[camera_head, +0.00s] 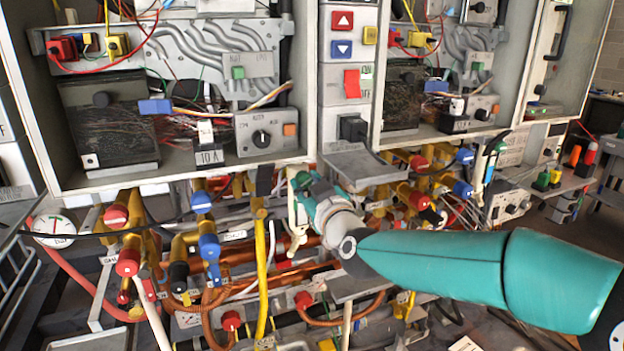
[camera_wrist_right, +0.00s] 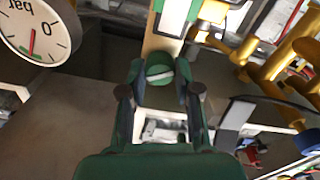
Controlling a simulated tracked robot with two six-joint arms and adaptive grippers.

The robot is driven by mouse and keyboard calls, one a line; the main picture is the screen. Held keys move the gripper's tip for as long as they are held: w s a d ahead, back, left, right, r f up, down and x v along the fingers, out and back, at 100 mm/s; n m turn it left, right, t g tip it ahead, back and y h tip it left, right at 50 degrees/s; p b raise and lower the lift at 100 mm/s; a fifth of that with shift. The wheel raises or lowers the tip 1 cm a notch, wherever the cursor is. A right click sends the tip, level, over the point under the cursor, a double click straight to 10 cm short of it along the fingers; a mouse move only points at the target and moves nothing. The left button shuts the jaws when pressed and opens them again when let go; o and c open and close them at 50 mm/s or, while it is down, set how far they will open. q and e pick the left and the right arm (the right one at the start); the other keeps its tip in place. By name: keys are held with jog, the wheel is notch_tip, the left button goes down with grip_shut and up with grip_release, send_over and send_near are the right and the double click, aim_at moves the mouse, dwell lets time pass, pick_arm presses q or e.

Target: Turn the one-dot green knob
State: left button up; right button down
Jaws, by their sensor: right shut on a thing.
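A round green knob (camera_wrist_right: 160,74) with a pale stripe across its face shows in the right wrist view. It sits between the two dark fingers of my right gripper (camera_wrist_right: 160,92), which is shut on it. I cannot make out any dots on the knob. In the head view my right gripper (camera_head: 312,200) reaches in from the right, just below the left heater's lower edge. The gripper and wrist hide the knob there. My left gripper is in neither view.
A pressure gauge (camera_wrist_right: 35,28) is close on the left in the wrist view. Yellow pipes (camera_wrist_right: 250,50) stand on the right. In the head view, a yellow hose (camera_head: 262,280), copper pipes (camera_head: 310,275) and red and blue valves crowd the space below the heater cabinets.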

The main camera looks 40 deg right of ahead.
jog(key=shift+n, duration=1)
jog(key=shift+p, duration=0.3)
jog(key=c, duration=0.8)
grip_release()
jog(key=shift+s, duration=0.1)
jog(key=v, duration=1.2)
jog(key=shift+f, duration=0.15)
jog(key=shift+d, duration=0.1)
